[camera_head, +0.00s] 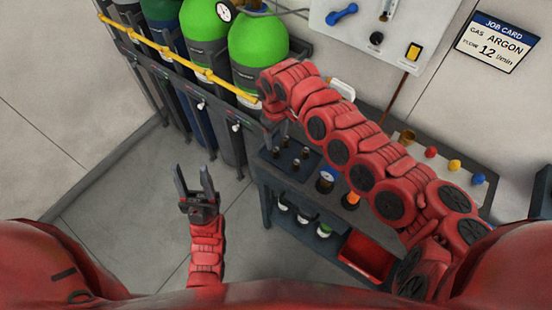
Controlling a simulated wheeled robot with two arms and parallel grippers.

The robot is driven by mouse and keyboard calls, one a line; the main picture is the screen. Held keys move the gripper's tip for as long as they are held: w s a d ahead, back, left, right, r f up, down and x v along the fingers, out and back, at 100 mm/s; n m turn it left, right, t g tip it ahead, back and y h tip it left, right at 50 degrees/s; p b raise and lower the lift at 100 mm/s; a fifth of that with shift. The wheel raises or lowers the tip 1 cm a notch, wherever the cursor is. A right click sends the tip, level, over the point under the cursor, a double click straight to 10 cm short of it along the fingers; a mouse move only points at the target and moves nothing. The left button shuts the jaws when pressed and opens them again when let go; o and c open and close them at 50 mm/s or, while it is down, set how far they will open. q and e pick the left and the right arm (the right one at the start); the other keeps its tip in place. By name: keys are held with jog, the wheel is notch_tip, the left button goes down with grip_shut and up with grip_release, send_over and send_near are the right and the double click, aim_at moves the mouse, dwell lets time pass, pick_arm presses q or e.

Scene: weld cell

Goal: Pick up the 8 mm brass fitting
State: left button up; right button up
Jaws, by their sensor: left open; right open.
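Several small dark-topped fittings stand in a dark tray (314,160) at the left end of the bench. One of these fittings (297,165) is at the tray's front; sizes and markings are too small to read, so I cannot tell which is the 8 mm brass one. My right arm arches over the bench from the right. My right gripper (272,132) is a dark shape below its wrist, beside the tray's upper left, mostly hidden and with nothing visibly held. My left gripper (194,186) is open, pointing up and empty over the floor, left of the bench.
Gas cylinders, two of them bright green (257,50), stand behind a yellow rail (180,56) at upper left. A gauge (326,179) stands on the bench; a red bin (367,255) sits below. Coloured knobs (430,152) line the bench's back. A job card (497,42) reads argon, 12 l/min.

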aim_at(276, 149)
jog(key=shift+f, duration=0.45)
jog(key=f+p, duration=0.1)
jog(key=f, duration=0.1)
jog(key=f+p, duration=0.1)
jog(key=f, duration=0.1)
jog(key=shift+a+p, duration=0.2)
jog(key=shift+p, duration=0.15)
jog(key=shift+w+d+f, duration=0.1)
jog(key=shift+f, duration=0.5)
grip_shut()
